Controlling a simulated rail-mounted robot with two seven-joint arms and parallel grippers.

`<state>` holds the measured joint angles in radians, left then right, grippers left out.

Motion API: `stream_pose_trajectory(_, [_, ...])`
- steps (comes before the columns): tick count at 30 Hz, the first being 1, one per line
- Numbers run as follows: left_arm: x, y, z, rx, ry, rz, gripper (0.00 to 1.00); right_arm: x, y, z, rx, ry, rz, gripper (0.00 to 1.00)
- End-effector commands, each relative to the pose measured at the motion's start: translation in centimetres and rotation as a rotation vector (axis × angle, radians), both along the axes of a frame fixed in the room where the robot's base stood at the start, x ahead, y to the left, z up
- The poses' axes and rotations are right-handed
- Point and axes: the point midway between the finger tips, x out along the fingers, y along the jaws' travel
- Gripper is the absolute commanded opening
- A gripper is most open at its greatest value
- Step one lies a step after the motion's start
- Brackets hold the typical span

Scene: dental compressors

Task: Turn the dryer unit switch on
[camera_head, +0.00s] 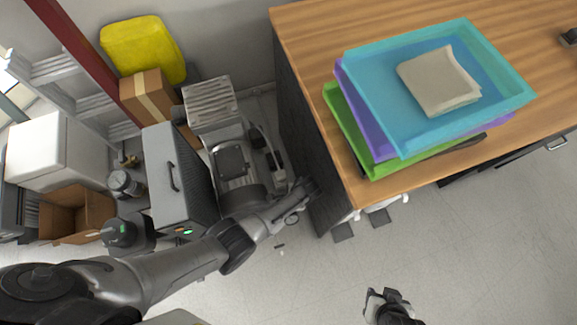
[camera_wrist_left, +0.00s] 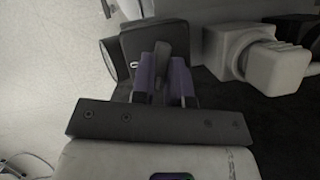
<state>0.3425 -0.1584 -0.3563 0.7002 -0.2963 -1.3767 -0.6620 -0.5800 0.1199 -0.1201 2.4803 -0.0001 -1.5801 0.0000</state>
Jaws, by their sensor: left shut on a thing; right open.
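In the left wrist view a dark switch box (camera_wrist_left: 128,48) with a white mark on its face carries a grey lever (camera_wrist_left: 162,62). My left gripper (camera_wrist_left: 164,76) has its two purplish finger pads on either side of this lever and is shut on it. The lever looks upright in that view. In the head view my left gripper (camera_head: 306,188) is at the right side of the grey machine (camera_head: 240,165), close to the desk's side; the switch is too small or hidden there. My right gripper (camera_head: 384,298) is open and empty over the floor at the bottom.
A wooden desk (camera_head: 310,40) with stacked trays (camera_head: 425,140) and a folded cloth (camera_head: 438,80) stands right. A grey cabinet with a handle (camera_head: 165,140) stands left of the machine. A white plug-like fitting (camera_wrist_left: 235,50) is beside the switch box. Floor at lower right is clear.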

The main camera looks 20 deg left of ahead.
Motion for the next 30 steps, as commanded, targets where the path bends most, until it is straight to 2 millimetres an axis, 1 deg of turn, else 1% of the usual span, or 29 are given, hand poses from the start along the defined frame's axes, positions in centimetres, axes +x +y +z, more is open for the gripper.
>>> stream_pose_trajectory(6, [0.12, 0.02, 0.02, 0.000, 0.001, 0.160, 0.00, -0.01, -0.15, 0.18, -0.005, 0.000, 0.004, 0.43])
stream_pose_trajectory(13, [0.17, 0.08, -0.02, -0.001, 0.000, 0.276, 0.00, -0.02, -0.14, 0.22, -0.004, 0.000, 0.003, 0.43])
stream_pose_trajectory(21, [0.22, 0.14, -0.03, -0.001, -0.001, 0.340, 0.00, -0.01, -0.03, 0.24, -0.001, 0.001, 0.001, 0.43])
stream_pose_trajectory(30, [0.23, 0.13, -0.04, -0.001, -0.002, 0.352, 0.00, -0.01, 0.13, 0.24, 0.004, 0.001, -0.003, 0.43])
